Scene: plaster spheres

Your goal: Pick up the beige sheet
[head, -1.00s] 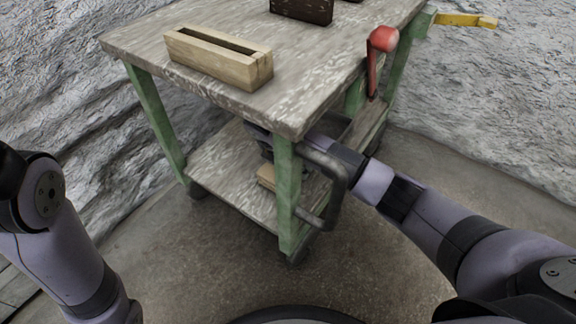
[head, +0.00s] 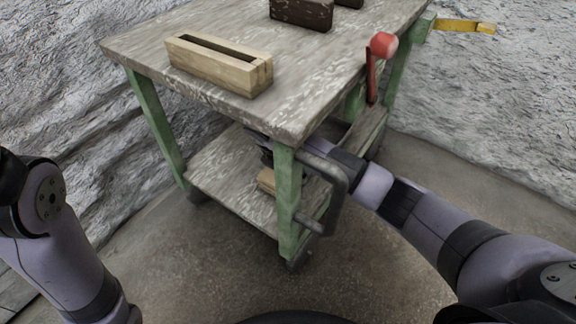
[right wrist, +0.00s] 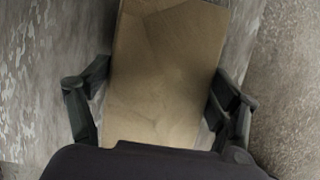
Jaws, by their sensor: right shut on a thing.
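The beige sheet (head: 267,181) is a flat tan piece at the lower shelf of the green-legged cart, partly hidden behind the near leg in the head view. In the right wrist view the sheet (right wrist: 165,75) fills the middle, between the two dark fingers. My right gripper (right wrist: 160,105) is shut on it, with one finger at each side edge. In the head view my right arm reaches in under the tabletop, and the gripper is mostly hidden by the near leg. I cannot tell whether the sheet is clear of the shelf. My left gripper is out of view.
The cart's worn tabletop (head: 205,25) bears a slotted wooden block (head: 215,65) and a dark brown block (head: 302,12). A grey bent handle (head: 338,190) and a red-knobbed lever (head: 378,55) stand close to my right arm. The floor in front is clear.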

